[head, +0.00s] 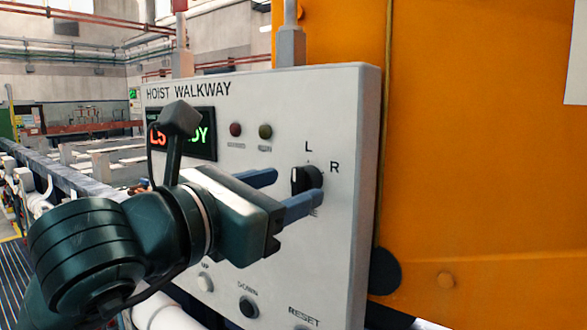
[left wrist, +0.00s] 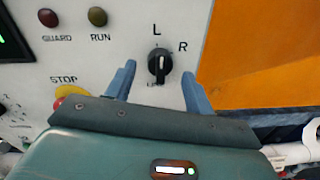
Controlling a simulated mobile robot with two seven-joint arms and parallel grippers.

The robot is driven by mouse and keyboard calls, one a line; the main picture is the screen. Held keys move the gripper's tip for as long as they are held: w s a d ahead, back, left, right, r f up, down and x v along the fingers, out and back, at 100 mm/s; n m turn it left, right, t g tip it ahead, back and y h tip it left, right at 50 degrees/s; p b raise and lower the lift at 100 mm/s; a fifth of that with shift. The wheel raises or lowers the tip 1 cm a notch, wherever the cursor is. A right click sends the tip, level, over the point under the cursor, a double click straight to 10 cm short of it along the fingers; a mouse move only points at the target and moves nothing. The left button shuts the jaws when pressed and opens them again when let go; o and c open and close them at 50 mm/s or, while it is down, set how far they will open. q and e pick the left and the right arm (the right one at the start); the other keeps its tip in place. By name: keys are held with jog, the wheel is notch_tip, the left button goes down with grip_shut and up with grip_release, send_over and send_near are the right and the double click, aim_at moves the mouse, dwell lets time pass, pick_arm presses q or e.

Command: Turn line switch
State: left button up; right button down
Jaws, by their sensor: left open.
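The line switch (head: 300,180) is a black rotary knob on the light grey Hoist Walkway panel (head: 345,120), with L above it and R to its upper right. In the left wrist view the knob (left wrist: 159,64) has a white mark that stands about upright, toward L. My left gripper (head: 297,191) is open, its two blue fingers reaching toward the panel. In the left wrist view the fingers (left wrist: 158,75) stand on either side of the knob, with gaps between. In the head view one finger hides the knob's lower part. My right gripper is not in view.
The panel also carries a lit display (head: 200,135), two dark lamps, a black button (head: 249,306) and a Reset button below. The left wrist view shows a yellow-and-red Stop button (left wrist: 70,98) left of my gripper. An orange wall (head: 480,150) stands right of the panel.

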aim_at(303, 182)
pick_arm(q)
jog(key=shift+x, duration=1.25)
jog(key=shift+c, duration=0.4)
jog(key=c, duration=0.9)
